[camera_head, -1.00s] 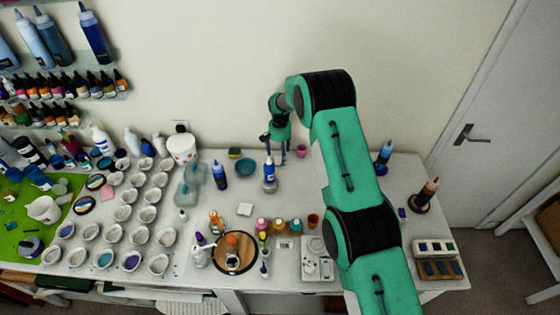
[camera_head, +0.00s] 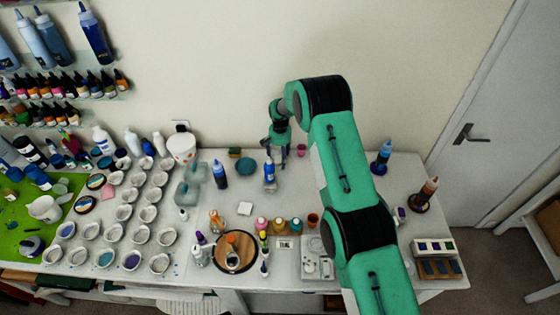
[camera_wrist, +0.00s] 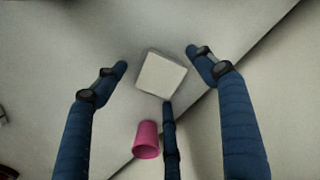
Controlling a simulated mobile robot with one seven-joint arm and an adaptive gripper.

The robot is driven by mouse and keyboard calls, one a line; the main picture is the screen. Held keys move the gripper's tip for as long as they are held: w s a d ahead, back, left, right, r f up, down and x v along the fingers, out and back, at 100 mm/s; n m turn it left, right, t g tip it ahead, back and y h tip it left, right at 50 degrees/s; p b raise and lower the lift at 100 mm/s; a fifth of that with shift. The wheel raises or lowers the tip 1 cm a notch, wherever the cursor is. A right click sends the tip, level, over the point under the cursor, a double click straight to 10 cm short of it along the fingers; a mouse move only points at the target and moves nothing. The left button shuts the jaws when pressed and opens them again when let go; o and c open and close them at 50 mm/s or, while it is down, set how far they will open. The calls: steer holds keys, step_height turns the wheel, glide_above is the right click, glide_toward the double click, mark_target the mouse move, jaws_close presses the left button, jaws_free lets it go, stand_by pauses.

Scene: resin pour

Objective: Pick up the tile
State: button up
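A pale square tile (camera_wrist: 161,75) lies flat in the wrist view, between and beyond the fingertips of my gripper (camera_wrist: 158,76). The two side fingers are spread wide, and a third finger comes up from below with its tip near the tile's lower edge. I cannot tell if that finger touches it. In the head view my gripper (camera_head: 278,147) is at the back of the table near the wall, and this tile cannot be made out there. Another white square (camera_head: 244,208) lies mid-table in the head view, apart from my gripper.
A pink cup (camera_wrist: 146,139) stands close to the tile; it also shows in the head view (camera_head: 301,150).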

mark_target(280, 159)
steer(key=c, duration=1.3)
steer(key=shift+o, duration=0.2)
steer(key=shift+r, duration=0.2)
step_height(280, 159, up, 10)
steer(key=b, duration=0.1)
steer(key=shift+f, duration=0.15)
